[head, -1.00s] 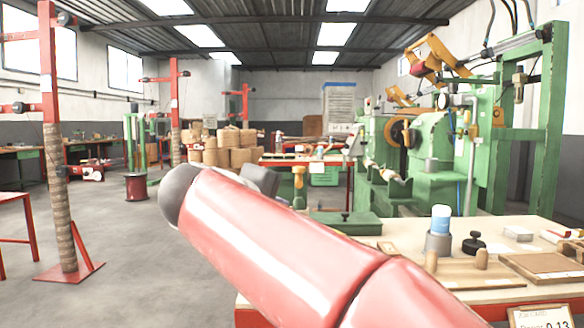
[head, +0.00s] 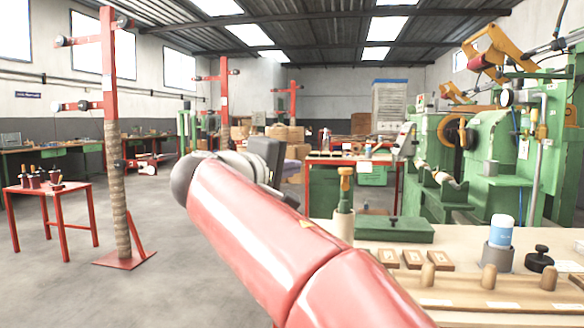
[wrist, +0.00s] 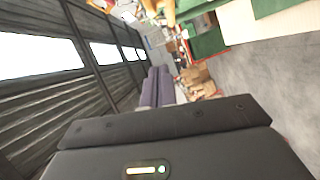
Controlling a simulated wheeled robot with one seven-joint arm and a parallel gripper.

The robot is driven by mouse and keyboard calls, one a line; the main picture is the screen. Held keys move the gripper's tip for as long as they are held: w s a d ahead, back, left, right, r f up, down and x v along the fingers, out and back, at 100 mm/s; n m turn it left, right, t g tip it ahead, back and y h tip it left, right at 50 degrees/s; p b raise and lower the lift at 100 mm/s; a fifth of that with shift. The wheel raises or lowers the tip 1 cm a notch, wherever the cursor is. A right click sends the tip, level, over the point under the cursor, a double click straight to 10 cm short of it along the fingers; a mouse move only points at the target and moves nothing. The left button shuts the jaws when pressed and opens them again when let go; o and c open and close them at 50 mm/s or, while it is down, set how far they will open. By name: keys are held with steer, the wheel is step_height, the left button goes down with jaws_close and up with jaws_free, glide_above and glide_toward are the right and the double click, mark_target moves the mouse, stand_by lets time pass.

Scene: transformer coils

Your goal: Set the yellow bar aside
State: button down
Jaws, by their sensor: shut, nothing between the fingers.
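I cannot pick out a yellow bar for certain in either view. In the head view my red arm reaches up and left across the middle and hides part of the bench. The dark gripper body is partly hidden behind its end.
The near bench (head: 455,255) holds a green case (head: 394,230), small wooden blocks (head: 413,259), a wooden rack with pegs (head: 489,277), a blue-white cylinder in a grey cup (head: 499,247) and a black knob (head: 540,259). A red post (head: 113,150) and red table (head: 45,190) stand left. Open floor lies between.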

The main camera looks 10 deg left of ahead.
mark_target(345, 173)
steer(key=w+d+f, duration=0.1)
steer(key=w+d, duration=0.4)
steer(key=d, duration=0.1)
steer(key=shift+w+d, duration=0.15)
steer(key=shift+d, duration=0.2)
steer(key=shift+d, duration=0.15)
